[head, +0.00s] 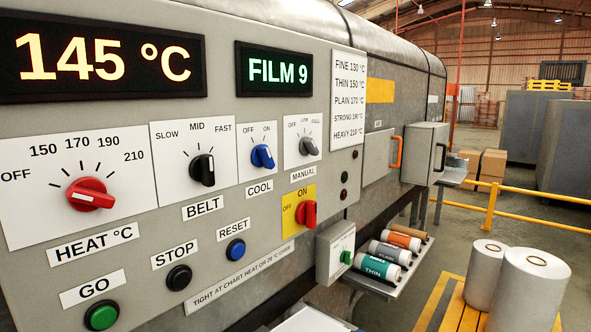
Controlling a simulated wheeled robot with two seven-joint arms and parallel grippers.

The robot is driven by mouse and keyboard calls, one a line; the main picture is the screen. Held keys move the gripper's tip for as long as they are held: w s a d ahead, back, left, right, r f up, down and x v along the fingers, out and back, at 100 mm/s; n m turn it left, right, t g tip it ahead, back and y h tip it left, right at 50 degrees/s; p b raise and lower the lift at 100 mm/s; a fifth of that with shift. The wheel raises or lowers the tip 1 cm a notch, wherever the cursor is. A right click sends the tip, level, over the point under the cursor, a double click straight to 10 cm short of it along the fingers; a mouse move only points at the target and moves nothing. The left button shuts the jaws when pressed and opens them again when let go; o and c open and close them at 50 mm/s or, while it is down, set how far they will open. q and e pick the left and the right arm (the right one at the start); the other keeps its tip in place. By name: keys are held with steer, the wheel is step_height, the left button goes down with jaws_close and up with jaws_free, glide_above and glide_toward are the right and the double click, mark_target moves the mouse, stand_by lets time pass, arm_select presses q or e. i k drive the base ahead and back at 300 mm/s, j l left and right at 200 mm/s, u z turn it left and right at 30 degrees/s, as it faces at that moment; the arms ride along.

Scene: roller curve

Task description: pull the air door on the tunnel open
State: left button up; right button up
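The tunnel (290,20) is a long grey metal machine running from the left front to the back right. On its side, right of the chart, is a flat grey panel door (376,157) with an orange handle (396,152) on its right edge. It looks shut, flush with the side. Just beyond it a grey box (420,150) with a dark handle (441,157) sticks out from the side. No readable label shows which of these is the air door. Neither of my grippers is in view.
A control panel with knobs and buttons (200,170) fills the near left. Below the door, a shelf (408,285) holds several film rolls. White rolls (530,290) stand on a yellow pallet at the right. A yellow rail (491,207) crosses behind; grey floor lies between.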

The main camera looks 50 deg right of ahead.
mark_target(378, 146)
steer(key=z, duration=2.3)
